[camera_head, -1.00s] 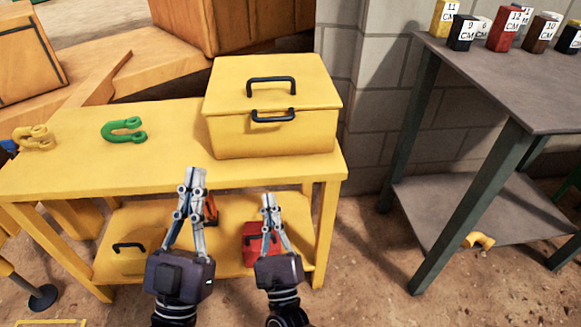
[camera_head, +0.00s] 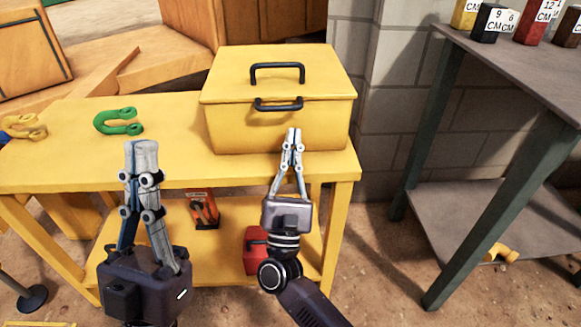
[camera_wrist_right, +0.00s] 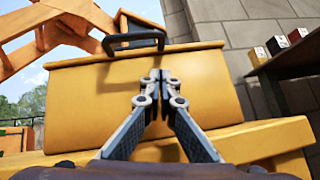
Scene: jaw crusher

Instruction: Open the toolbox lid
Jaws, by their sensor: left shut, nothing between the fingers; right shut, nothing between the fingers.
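The yellow toolbox (camera_head: 225,128) stands on the yellow table with its lid (camera_head: 325,80) closed. The lid has a black handle (camera_head: 278,72) on top and another black handle (camera_head: 279,104) at its front edge. My right gripper (camera_head: 294,132) is shut and empty, in front of the toolbox's front face and below the front handle. In the right wrist view, the shut fingertips (camera_wrist_right: 159,74) point at the toolbox front (camera_wrist_right: 90,104), with the front handle (camera_wrist_right: 133,42) above and to the left. My left gripper (camera_head: 142,144) is shut and empty, left of the toolbox and near the table's front edge.
A green shackle (camera_head: 118,121) and a yellow shackle (camera_head: 22,128) lie on the yellow table (camera_head: 70,175) at left. A red box (camera_head: 256,250) is on its lower shelf. A grey table (camera_head: 500,60) with labelled blocks stands right. A block wall is behind.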

